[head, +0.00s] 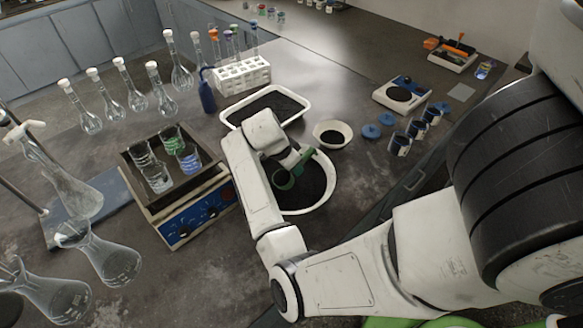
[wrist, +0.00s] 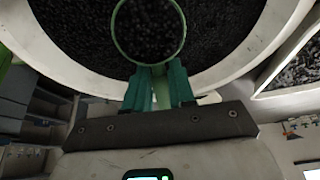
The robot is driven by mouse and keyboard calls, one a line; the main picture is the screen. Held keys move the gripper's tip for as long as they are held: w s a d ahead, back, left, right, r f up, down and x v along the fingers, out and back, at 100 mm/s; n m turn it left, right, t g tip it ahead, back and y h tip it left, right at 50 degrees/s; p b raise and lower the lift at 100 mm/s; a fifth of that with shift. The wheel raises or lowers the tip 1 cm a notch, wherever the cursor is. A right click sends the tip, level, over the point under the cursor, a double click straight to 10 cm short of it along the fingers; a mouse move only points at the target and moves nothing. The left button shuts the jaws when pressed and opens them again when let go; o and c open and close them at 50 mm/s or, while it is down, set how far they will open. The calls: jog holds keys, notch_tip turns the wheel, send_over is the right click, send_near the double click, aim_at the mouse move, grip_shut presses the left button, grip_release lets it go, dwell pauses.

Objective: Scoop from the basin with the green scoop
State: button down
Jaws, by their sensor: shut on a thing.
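The basin (head: 322,199) is a round white bowl of dark granules in the middle of the bench. Its pale rim (wrist: 225,72) also curves across the wrist view. The green scoop (head: 285,181) is over the basin in the head view, partly hidden by my arm. In the wrist view its round green rim (wrist: 183,38) surrounds dark granules; whether these lie in the scoop or show beneath it is hard to tell. My gripper (wrist: 160,80) is shut on the scoop's handle, with teal fingers on both sides.
A white tray (head: 232,113) of dark granules lies behind the basin. A small white bowl (head: 347,134) and blue-sided cups (head: 399,145) stand to the right. A device with beakers (head: 187,221) stands to the left. Glass flasks (head: 112,262) crowd the left side.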

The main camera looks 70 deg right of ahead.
jog(key=shift+s+d+r+p, duration=0.1)
jog(key=shift+d+r+p, duration=0.05)
jog(key=shift+r+p, duration=0.25)
jog(key=t+y+p, duration=0.1)
jog(key=p, duration=0.1)
jog(key=d+r+y+p, duration=0.1)
jog(key=p, duration=0.1)
jog(key=shift+s+t+y, duration=0.3)
jog(key=shift+t, duration=0.1)
jog(key=shift+s+r+t+y, duration=0.1)
jog(key=shift+t+y, duration=0.2)
jog(key=shift+y, duration=0.1)
